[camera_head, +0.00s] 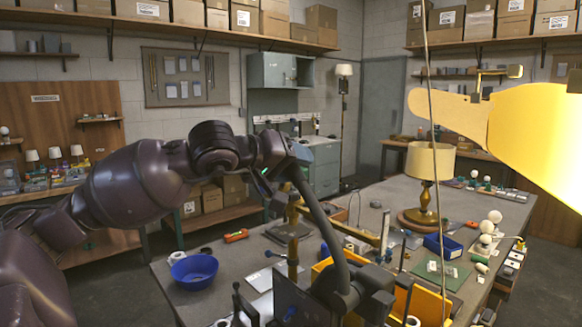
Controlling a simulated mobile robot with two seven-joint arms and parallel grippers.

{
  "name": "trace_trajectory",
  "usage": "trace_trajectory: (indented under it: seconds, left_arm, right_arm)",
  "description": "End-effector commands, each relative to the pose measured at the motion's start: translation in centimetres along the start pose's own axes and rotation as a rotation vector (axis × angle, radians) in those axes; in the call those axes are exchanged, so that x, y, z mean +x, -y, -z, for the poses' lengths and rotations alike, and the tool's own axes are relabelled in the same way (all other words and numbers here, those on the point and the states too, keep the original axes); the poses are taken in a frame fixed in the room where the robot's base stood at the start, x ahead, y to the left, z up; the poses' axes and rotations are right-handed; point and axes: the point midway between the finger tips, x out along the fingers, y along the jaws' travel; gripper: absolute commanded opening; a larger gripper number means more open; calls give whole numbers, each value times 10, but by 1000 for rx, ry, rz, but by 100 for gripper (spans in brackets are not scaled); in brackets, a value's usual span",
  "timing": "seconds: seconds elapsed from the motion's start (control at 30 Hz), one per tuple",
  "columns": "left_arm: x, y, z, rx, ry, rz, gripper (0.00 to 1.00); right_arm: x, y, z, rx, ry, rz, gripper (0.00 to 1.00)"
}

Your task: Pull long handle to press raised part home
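A long dark grey curved handle (327,228) rises from a dark pivot block (355,292) on the workbench and leans up to the left. My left arm reaches in from the left. My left gripper (284,172) is at the handle's upper end. Its fingers are too small and overlapped to tell whether they are closed on the handle. A brass-coloured upright post (292,235) stands just left of the handle. I cannot make out which piece is the raised part. My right gripper is out of view.
A blue bowl (194,271) sits at the bench's left. A table lamp (428,180), white bulbs (486,227), a green mat (440,272) and a blue bin (443,246) are to the right. A large yellow shape (540,135) and a thin cord (429,100) hang close in front.

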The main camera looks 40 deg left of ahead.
Motion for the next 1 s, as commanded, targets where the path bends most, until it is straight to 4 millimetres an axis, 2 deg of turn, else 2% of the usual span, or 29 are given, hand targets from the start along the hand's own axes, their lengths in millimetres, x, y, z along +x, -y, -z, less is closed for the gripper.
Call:
trace_trajectory:
  seconds: [0.57,0.77,1.0]
  left_arm:
    - [-4,1,-1,-9,4,2,56]
    - [-23,1,0,-9,3,2,56]
    - [-57,1,0,-8,1,2,56]
  right_arm:
    - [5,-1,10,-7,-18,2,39]
    - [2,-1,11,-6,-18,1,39]
    - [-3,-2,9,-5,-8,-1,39]
